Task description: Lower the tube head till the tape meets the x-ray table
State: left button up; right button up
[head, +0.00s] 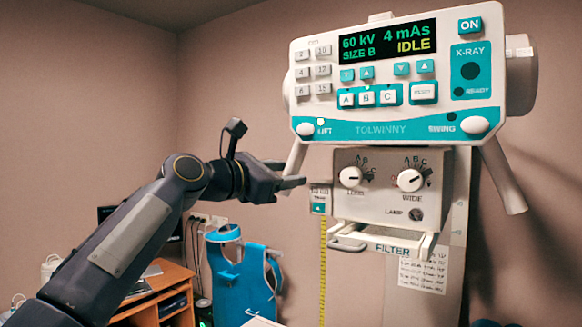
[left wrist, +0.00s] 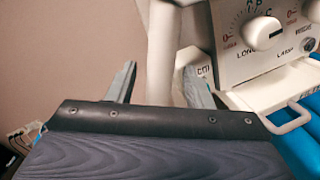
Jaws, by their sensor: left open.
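The white and teal tube head (head: 385,80) fills the upper right of the head view, with a display reading 60 kV, 4 mAs, SIZE B and IDLE. Its left handle (head: 295,160) and right handle (head: 503,178) slant down from the panel. A yellow tape (head: 323,270) hangs below its left side and runs out of the picture's bottom edge, so its lower end is hidden. My left gripper (head: 298,175) is open at the left handle. In the left wrist view the handle (left wrist: 162,50) shows between the two fingers. I cannot make out the x-ray table. My right gripper is not in view.
The collimator box (head: 390,183) with two dials sits under the panel, above the filter slot (head: 385,240). A blue apron (head: 240,275) hangs at lower left, beside a wooden desk (head: 165,285). Bare wall lies left of the tube head.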

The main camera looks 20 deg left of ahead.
pick_arm(q)
jog(key=shift+x, duration=1.05)
jog(key=shift+c, duration=0.4)
grip_shut()
